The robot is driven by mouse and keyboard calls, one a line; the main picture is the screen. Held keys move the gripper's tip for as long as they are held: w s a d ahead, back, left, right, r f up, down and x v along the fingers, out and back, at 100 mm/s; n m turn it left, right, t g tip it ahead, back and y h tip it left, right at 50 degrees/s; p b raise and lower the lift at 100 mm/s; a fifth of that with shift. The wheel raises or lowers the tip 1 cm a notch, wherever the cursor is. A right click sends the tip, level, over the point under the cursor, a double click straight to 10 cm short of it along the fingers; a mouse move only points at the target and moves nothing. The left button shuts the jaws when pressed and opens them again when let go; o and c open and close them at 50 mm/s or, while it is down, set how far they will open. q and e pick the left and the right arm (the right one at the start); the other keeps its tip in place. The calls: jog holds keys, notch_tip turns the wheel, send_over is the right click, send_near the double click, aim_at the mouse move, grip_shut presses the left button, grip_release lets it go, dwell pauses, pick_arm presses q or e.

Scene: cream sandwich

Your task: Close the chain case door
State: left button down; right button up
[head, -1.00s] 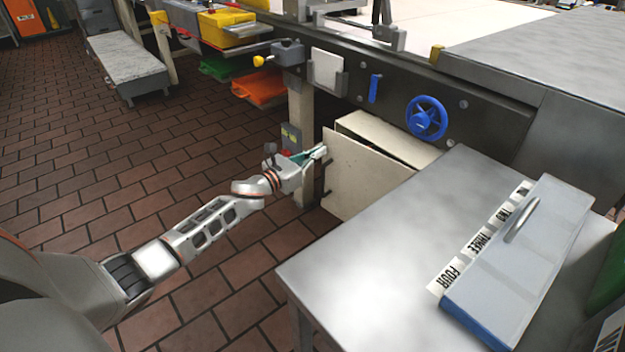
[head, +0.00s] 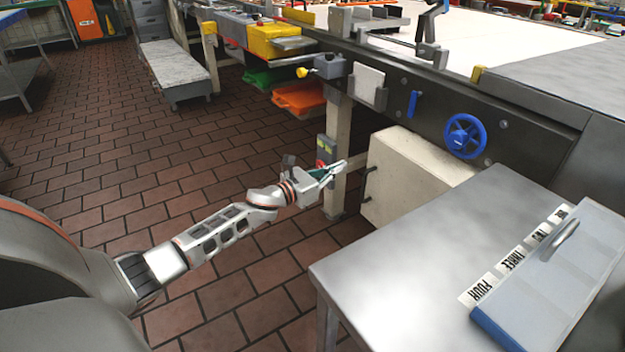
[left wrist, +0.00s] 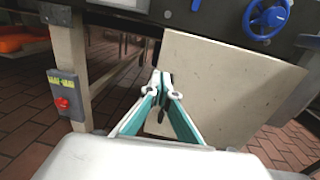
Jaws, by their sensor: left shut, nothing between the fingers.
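The chain case (head: 415,178) is a cream box under the dark machine rail. Its door (head: 390,195) is the pale front panel, which lies flush with the box in the head view, with no gap showing. Small black fittings stick out at its left edge. The door also fills the middle of the left wrist view (left wrist: 215,85). My left gripper (head: 340,167) is shut and empty, just left of the door's left edge. In the left wrist view its fingertips (left wrist: 161,78) meet in front of the panel's left part; I cannot tell whether they touch it.
A grey metal table (head: 420,260) with a blue-edged panel stands at the front right. A machine leg with a control box (head: 325,150) stands behind my gripper. A blue handwheel (head: 465,136) sits above the case. The tiled floor at left is open.

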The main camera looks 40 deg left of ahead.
pick_arm(q)
jog(key=s+a, duration=0.2)
jog(key=s, duration=0.5)
jog(key=shift+s+a+p, duration=0.2)
jog(key=shift+a+p, duration=0.05)
jog(key=shift+p, duration=0.15)
pick_arm(e)
jog(key=shift+d+f, duration=0.3)
jog(key=shift+f, duration=0.25)
jog(key=shift+g, duration=0.3)
